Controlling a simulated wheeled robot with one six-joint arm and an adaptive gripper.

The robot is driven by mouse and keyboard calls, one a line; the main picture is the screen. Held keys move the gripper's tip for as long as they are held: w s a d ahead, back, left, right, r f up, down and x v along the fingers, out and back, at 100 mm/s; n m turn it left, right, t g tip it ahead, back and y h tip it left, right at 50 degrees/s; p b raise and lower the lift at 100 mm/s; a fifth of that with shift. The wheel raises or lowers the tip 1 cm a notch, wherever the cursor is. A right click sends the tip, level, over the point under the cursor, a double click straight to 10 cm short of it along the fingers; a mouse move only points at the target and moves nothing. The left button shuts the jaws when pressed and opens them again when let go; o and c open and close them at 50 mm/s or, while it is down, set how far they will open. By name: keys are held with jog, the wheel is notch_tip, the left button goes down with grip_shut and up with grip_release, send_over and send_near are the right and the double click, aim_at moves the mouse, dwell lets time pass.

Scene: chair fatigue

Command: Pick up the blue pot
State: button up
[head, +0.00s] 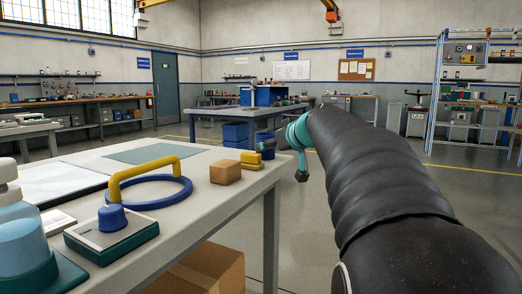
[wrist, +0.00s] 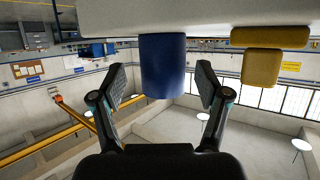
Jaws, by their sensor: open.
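The blue pot (wrist: 162,62) is a plain blue cylinder standing at the table's edge. In the wrist view, which is upside down, it lies in line with the gap between my fingers. In the head view it shows as a small blue shape (head: 265,139) behind the yellow blocks, partly hidden by my gripper. My gripper (wrist: 163,88) is open, with a finger on each side of the pot and a visible gap to both. How deep the pot sits between the fingers is hard to tell. My gripper (head: 270,148) reaches in from the right in the head view.
Yellow blocks (head: 251,160) sit close beside the pot; one shows in the wrist view (wrist: 262,67). An orange-brown block (head: 225,172), a blue ring (head: 150,203) with a yellow handle and a knobbed device (head: 110,235) share the pale table (head: 215,222). Floor right of it is open.

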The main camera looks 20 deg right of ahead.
jog(key=x, duration=0.5)
jog(key=shift+a, duration=0.25)
jog(key=shift+s+f, duration=0.1)
jog(key=c, duration=1.1)
